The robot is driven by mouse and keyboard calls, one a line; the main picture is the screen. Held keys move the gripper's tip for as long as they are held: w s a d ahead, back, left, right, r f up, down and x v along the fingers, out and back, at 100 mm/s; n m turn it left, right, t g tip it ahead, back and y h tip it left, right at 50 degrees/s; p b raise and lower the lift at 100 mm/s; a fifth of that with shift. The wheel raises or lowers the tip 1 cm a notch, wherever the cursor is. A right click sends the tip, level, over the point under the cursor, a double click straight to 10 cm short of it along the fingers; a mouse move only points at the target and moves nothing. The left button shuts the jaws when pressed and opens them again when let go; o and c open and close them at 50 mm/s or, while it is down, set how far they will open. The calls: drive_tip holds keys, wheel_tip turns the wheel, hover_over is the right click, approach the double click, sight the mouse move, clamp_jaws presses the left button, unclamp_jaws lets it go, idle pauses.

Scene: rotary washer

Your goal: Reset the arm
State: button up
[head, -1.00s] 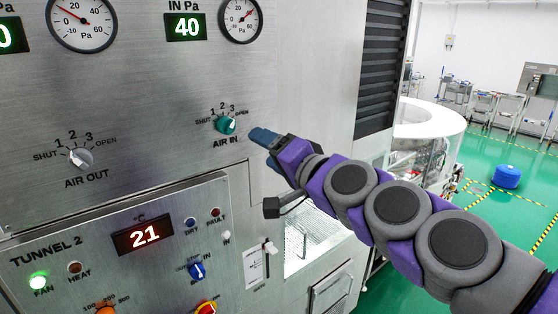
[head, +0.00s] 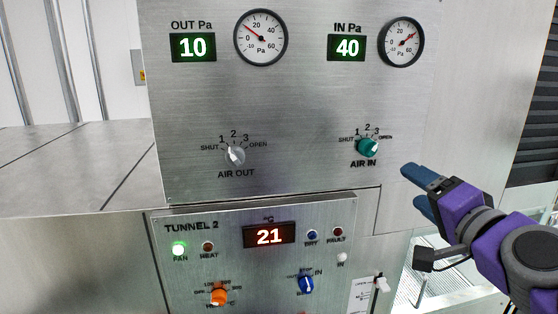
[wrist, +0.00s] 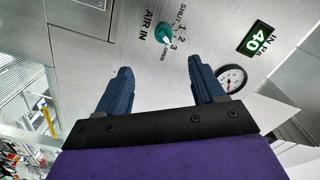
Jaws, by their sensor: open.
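My purple arm comes in from the right in the head view. My gripper (head: 418,188) has blue fingers and stands to the right of the teal AIR IN knob (head: 367,147), apart from it. The wrist view shows the two fingers of my gripper (wrist: 163,88) spread wide with nothing between them. In that view the AIR IN knob (wrist: 165,33) lies beyond the fingertips, and its white mark points toward OPEN.
The steel panel holds an AIR OUT knob (head: 235,156), an OUT Pa display (head: 193,47) reading 10 and an IN Pa display (head: 346,47) reading 40. Below is the TUNNEL 2 panel (head: 212,239) with a display reading 21, a blue knob (head: 306,285) and an orange knob (head: 218,297).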

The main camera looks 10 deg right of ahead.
drive_tip(key=s+a+f+n+g+y+b, duration=0.25)
drive_tip(key=a+f+n+g, duration=0.2)
drive_tip(key=a+f, duration=0.6)
drive_tip(key=s+a+f+n+g+y+b, duration=0.1)
drive_tip(key=a+f+n+g+y+b, duration=0.15)
drive_tip(key=a+f+g, duration=0.75)
drive_tip(key=s+d+f+n+g+h+b, duration=0.2)
drive_tip(key=s+f+h+b, duration=0.1)
drive_tip(key=s+f, duration=0.6)
drive_tip(key=s+d+f+n+g+h+b, duration=0.2)
drive_tip(key=s+f+g+h+b, duration=0.1)
drive_tip(key=s+f, duration=0.7)
wheel_tip(320, 180, down, 4)
drive_tip(key=shift+f, duration=0.1)
